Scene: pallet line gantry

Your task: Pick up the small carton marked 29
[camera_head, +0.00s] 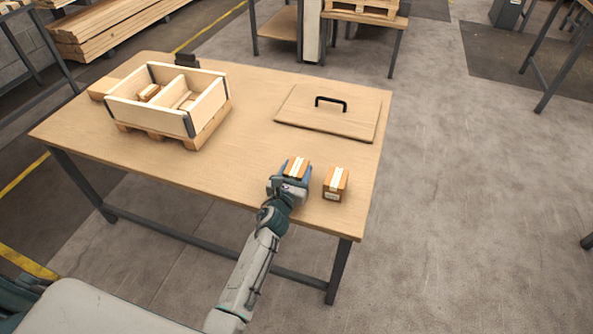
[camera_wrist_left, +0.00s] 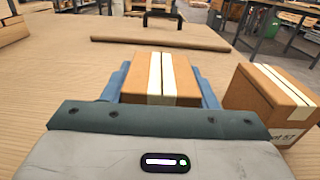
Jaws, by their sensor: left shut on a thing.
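My left gripper (camera_head: 295,172) is shut on a small brown carton (camera_head: 298,165) with a pale tape strip. In the left wrist view the same carton (camera_wrist_left: 160,78) sits between the two blue fingers (camera_wrist_left: 209,92). No number on it is readable. I cannot tell whether it is clear of the table. A second small carton (camera_head: 336,181) stands just right of the gripper, apart from it. In the left wrist view this second carton (camera_wrist_left: 262,100) has a white label, partly cut off, that seems to end in 57. My right gripper is not in view.
The wooden table (camera_head: 220,165) has a divided crate (camera_head: 150,112) on a small pallet at its far left, with a carton inside. A flat lid (camera_head: 300,113) with a black handle lies at the back right. The middle of the table is clear.

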